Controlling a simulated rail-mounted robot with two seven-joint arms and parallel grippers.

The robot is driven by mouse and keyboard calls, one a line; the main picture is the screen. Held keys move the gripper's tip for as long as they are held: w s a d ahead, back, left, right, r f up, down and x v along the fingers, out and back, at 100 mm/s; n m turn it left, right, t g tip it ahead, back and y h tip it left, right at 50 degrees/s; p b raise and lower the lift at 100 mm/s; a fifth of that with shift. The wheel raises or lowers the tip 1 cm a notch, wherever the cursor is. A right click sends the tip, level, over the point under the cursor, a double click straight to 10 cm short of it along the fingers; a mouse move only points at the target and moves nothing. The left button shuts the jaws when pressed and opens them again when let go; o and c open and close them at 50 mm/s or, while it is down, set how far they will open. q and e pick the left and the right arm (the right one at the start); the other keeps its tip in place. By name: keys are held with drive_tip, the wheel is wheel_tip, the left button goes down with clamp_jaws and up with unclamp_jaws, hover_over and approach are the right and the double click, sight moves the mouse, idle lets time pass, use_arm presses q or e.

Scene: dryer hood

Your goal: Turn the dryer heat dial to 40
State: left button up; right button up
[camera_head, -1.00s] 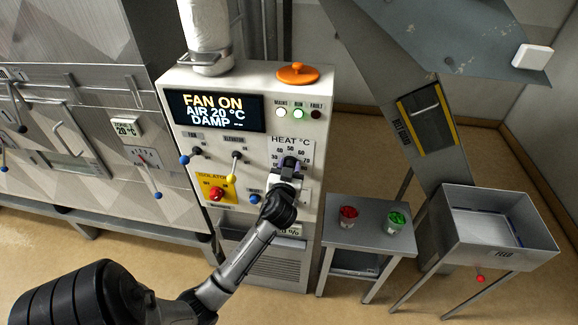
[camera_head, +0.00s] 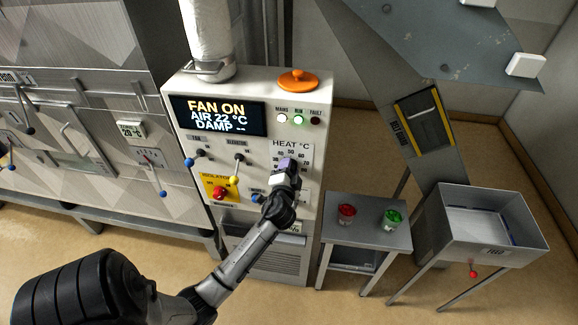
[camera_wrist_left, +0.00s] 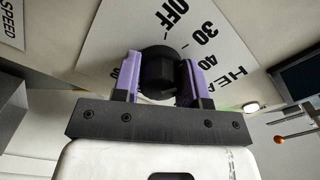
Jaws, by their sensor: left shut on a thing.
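The heat dial is a round black knob (camera_wrist_left: 158,68) on a white scale plate (camera_head: 305,150) headed HEAT °C, on the right of the control cabinet. In the left wrist view, OFF, 30 and 40 show beside the knob; its pointer cannot be made out. My left gripper (camera_head: 288,163) is at the dial, hiding the knob in the head view. Its purple fingers (camera_wrist_left: 158,76) are shut on the knob, one on each side. The display (camera_head: 216,114) reads FAN ON, AIR 22 °C, DAMP. My right gripper is not in view.
Left of the dial are the fan lever (camera_head: 189,161), the yellow-knobbed elevator lever (camera_head: 234,180) and the red isolator (camera_head: 219,192). A side table (camera_head: 367,235) holds red and green tubs. A feed bin (camera_head: 495,252) stands right.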

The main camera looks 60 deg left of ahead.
use_arm(q)
drive_tip(key=m+p, duration=0.1)
drive_tip(key=m, duration=0.1)
drive_tip(key=shift+r+m, duration=0.1)
drive_tip(key=shift+m, duration=0.8)
drive_tip(key=o, duration=0.9)
